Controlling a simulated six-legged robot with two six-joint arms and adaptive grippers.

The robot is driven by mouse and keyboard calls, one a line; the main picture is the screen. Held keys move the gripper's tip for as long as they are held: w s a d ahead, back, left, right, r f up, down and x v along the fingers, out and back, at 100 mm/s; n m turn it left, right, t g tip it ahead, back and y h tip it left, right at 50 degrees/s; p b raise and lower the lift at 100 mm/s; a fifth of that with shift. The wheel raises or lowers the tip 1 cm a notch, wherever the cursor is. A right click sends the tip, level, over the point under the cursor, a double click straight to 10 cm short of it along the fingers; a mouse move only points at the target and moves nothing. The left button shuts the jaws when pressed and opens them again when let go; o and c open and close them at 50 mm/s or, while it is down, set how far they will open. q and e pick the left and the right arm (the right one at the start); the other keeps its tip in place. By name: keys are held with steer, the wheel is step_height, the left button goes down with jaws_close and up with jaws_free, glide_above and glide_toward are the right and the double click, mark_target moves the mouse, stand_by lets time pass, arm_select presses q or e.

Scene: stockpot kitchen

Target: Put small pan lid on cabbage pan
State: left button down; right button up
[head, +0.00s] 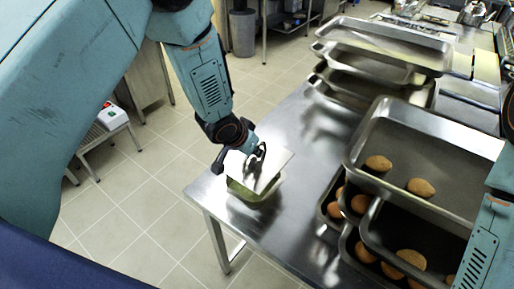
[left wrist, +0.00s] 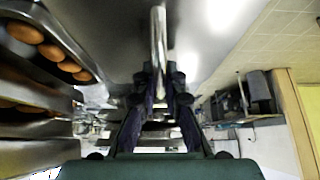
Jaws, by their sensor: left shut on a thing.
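My left gripper (head: 248,150) is shut on the handle of the small pan lid (head: 270,168), a flat, light grey, square metal lid. In the left wrist view the gripper (left wrist: 160,88) has its fingers on either side of the upright lid handle (left wrist: 158,45). The cabbage pan (head: 252,194), small with a greenish look, stands near the left corner of the steel table. The lid is over the pan and slightly turned and tilted to it; I cannot tell whether it touches the rim. The cabbage inside is mostly hidden. My right gripper is not in view.
Large steel trays with brown buns (head: 420,187) are stacked on the right of the table (head: 300,140). More empty trays (head: 385,45) stand at the back. The table between the pan and the trays is clear. Tiled floor lies left of the table edge.

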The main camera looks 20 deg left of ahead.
mark_target(254, 161)
arm_select(q)
steer(key=shift+s+a+f+b, duration=0.25)
steer(key=shift+s+f+b, duration=0.05)
steer(key=shift+f+b, duration=0.3)
steer(key=shift+s+f+b, duration=0.1)
steer(key=shift+f+b, duration=0.2)
steer(key=shift+f, duration=0.05)
steer(key=shift+w+d+f+b, duration=0.15)
steer(key=shift+f+b, duration=0.4)
steer(key=shift+b, duration=0.05)
steer(key=shift+w+d+f+b, duration=0.1)
steer(key=shift+d+f+b, duration=0.05)
steer(key=shift+f+b, duration=0.4)
steer(key=shift+a+f+b, duration=0.1)
steer(key=shift+f+b, duration=0.25)
steer(key=shift+f, duration=0.5)
steer(key=shift+s+a, duration=0.1)
steer(key=shift+s, duration=0.05)
steer(key=shift+w+f, duration=0.1)
steer(key=shift+w, duration=0.1)
steer(key=shift+s, duration=0.3)
